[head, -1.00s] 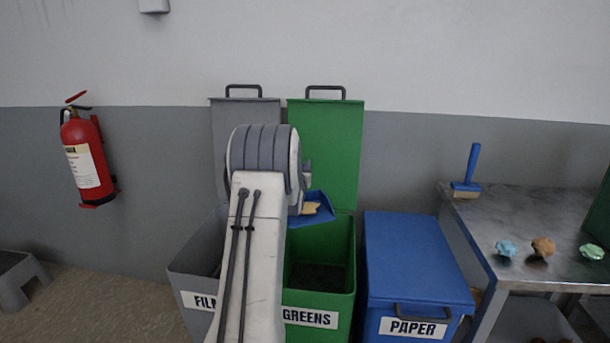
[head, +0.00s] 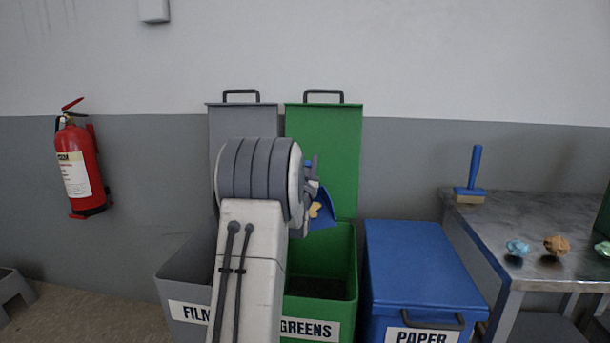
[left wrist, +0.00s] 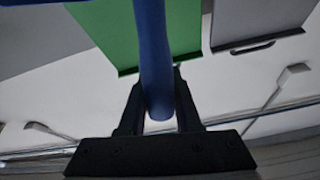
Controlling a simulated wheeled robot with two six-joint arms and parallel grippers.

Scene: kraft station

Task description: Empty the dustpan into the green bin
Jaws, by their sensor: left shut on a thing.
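The blue dustpan (head: 324,211) shows in the head view just right of my left wrist, tilted, with a small tan scrap (head: 315,210) on it. It is above the open green bin (head: 320,312) labelled GREENS. My left gripper (left wrist: 160,100) is shut on the dustpan's blue handle (left wrist: 153,50), as the left wrist view shows. In the head view my left arm hides the gripper's fingers and part of the dustpan. The green bin's lid (head: 335,155) stands up against the wall. My right gripper is not in view.
An open grey bin (head: 180,262) labelled FILM stands left, partly behind my arm. A shut blue PAPER bin (head: 415,265) stands right. A metal table (head: 500,225) holds a blue brush (head: 473,178) and crumpled balls (head: 557,245). A fire extinguisher (head: 80,172) hangs at left.

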